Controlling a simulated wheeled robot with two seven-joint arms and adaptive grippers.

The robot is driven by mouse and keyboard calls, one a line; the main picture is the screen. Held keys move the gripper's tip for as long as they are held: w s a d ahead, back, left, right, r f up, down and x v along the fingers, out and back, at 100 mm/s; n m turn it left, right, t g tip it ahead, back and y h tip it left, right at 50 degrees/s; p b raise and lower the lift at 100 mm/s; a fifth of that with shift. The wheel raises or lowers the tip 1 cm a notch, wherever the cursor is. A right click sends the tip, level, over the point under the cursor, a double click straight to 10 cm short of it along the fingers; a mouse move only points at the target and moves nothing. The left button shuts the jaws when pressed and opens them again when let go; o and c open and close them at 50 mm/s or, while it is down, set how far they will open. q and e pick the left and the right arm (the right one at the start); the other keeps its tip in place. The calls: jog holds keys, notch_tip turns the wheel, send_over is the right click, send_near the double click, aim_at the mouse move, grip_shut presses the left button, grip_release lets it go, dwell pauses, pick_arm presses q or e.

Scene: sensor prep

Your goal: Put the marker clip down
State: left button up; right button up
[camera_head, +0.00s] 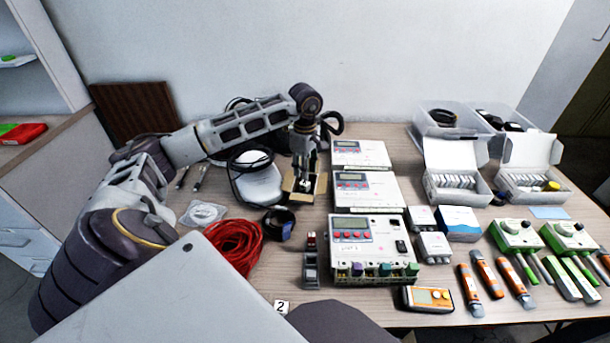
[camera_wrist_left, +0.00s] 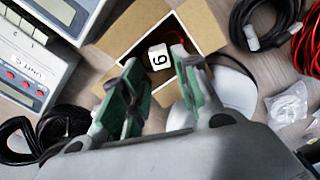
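The marker clip (camera_wrist_left: 159,57) is a small white piece with a black digit, 6 or 9, on its face. In the left wrist view it sits inside an open cardboard box (camera_wrist_left: 127,31), just beyond my fingertips. My left gripper (camera_wrist_left: 155,62) points down into the box, its green-padded fingers spread on either side of the clip with visible gaps. In the head view my left gripper (camera_head: 304,186) is over the box (camera_head: 291,194) at the back of the table, and hides most of its inside. My right gripper is not in view.
White instruments (camera_head: 366,192) stand right of the box. A card marked 2 (camera_head: 281,307) lies at the front. The tabletop is crowded.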

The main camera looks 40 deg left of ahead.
aim_at(305, 183)
pick_arm(q)
notch_tip(305, 183, up, 7)
jog(key=shift+p, duration=0.4)
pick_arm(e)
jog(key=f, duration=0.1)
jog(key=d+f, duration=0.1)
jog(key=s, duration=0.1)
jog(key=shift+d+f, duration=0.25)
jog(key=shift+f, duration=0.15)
pick_arm(q)
jog(key=shift+f, duration=0.1)
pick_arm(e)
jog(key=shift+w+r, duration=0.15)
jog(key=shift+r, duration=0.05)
